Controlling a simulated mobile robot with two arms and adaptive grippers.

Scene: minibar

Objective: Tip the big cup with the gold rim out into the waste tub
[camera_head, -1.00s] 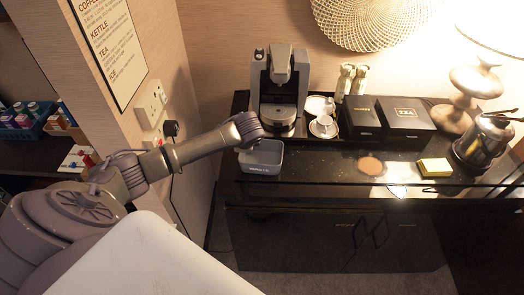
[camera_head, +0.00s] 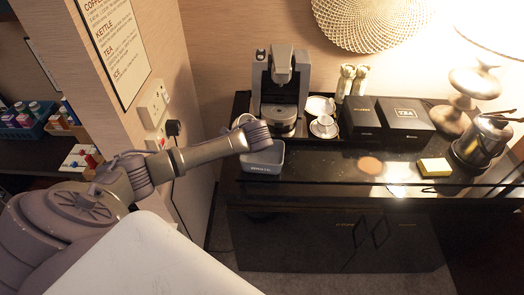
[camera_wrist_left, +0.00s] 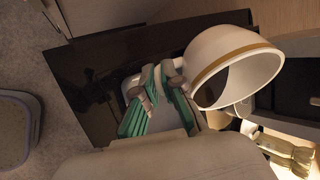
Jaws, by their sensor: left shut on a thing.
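The big white cup with the gold rim (camera_wrist_left: 222,68) fills the upper right of the left wrist view. In the head view only a white edge of the cup (camera_head: 243,119) shows behind my left wrist. The grey waste tub (camera_head: 263,158) stands on the counter just below the wrist. My right gripper is not in view.
A coffee machine (camera_head: 280,85) stands behind the tub. A small cup on a saucer (camera_head: 324,126) is to its right. Black boxes (camera_head: 403,118), a yellow sponge pad (camera_head: 434,167) and a metal bucket (camera_head: 482,140) are farther right. The counter's front middle is mostly clear.

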